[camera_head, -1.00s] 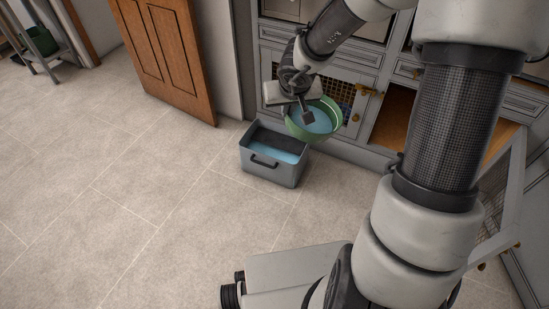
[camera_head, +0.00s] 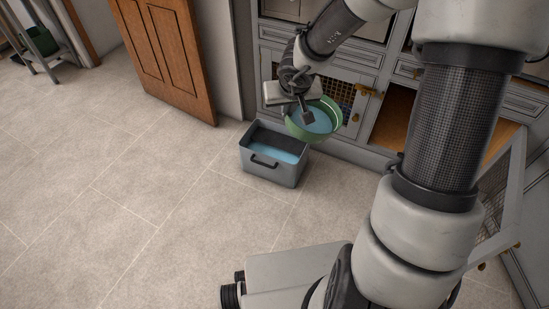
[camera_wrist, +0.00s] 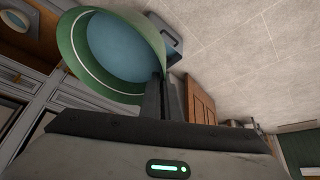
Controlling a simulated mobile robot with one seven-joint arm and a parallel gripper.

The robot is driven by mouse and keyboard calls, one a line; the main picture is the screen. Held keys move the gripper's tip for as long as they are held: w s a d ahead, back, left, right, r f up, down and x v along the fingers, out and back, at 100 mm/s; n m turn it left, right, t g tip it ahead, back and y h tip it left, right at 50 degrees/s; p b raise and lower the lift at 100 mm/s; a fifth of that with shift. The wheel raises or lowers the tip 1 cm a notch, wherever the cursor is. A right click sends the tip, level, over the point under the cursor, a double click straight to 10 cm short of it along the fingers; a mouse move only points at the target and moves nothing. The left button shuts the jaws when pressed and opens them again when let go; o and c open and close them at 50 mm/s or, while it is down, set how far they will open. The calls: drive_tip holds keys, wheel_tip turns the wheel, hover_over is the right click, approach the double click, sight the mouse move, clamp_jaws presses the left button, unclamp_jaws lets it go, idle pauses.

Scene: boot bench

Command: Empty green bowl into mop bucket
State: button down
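The green bowl (camera_head: 328,127) holds blue liquid and is in the air above and to the right of the mop bucket. My gripper (camera_head: 306,117) is shut on the bowl's rim. In the wrist view the bowl (camera_wrist: 75,50) hangs at the fingertips (camera_wrist: 165,90), with its blue liquid inside. The bowl looks close to level. The mop bucket (camera_head: 270,174) is a grey rectangular tub with a dark handle on its front, standing on the floor. Blue liquid shows inside it. In the wrist view part of the bucket (camera_wrist: 172,45) shows behind the bowl.
Grey cabinets (camera_head: 315,65) with mesh doors stand right behind the bucket and bowl. A cabinet door (camera_head: 505,190) stands open at the right. A wooden door (camera_head: 165,55) is at the back left. The tiled floor (camera_head: 120,180) left of the bucket is clear.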

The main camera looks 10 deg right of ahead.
drive_tip(key=s+r+p, duration=0.2)
drive_tip(key=r+p, duration=0.7)
drive_tip(key=r, duration=0.1)
drive_tip(key=s+r+p, duration=0.2)
drive_tip(key=r+p, duration=0.7)
drive_tip(key=r, duration=0.1)
drive_tip(key=shift+s, duration=0.25)
drive_tip(key=shift+w+r, duration=0.1)
